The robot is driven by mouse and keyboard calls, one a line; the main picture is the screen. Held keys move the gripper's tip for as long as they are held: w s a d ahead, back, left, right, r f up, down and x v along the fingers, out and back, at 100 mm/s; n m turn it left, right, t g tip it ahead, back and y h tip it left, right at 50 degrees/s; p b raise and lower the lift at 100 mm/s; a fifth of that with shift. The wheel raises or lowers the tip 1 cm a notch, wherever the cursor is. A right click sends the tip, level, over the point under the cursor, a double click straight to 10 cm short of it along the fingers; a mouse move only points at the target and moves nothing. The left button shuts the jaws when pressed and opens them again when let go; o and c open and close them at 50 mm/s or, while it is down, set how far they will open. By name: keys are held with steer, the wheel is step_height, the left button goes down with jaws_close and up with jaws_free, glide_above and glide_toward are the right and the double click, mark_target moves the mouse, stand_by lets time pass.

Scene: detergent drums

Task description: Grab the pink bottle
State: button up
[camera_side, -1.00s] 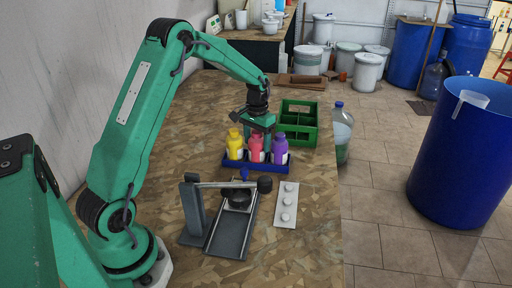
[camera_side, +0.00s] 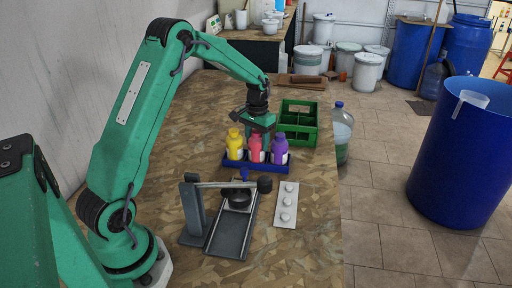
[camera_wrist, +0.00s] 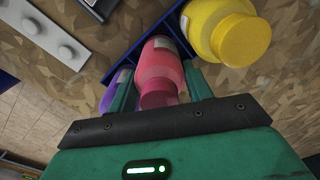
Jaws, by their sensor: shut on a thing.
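The pink bottle (camera_side: 255,148) stands in the blue rack (camera_side: 230,164) between the yellow bottle (camera_side: 234,146) and the purple bottle (camera_side: 279,149). My gripper (camera_side: 260,133) is over the rack, shut on the pink bottle. In the wrist view the pink bottle (camera_wrist: 160,72) is between the two green fingers of my gripper (camera_wrist: 160,90). The yellow bottle (camera_wrist: 226,32) is to its right there. The purple bottle (camera_wrist: 112,92) is to its left, partly hidden by a finger. I cannot tell whether the pink bottle's base is clear of the rack.
A green crate (camera_side: 299,109) stands behind the rack. A dark press-like device (camera_side: 228,222) and a white strip with round knobs (camera_side: 286,204) lie in front. The front right of the table is bare.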

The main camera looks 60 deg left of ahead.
mark_target(257, 132)
steer(key=shift+r, duration=1.7)
steer(key=s+d+r, duration=0.2)
steer(key=d+r, duration=0.5)
steer(key=d, duration=0.4)
steer(key=shift+d+r, duration=0.25)
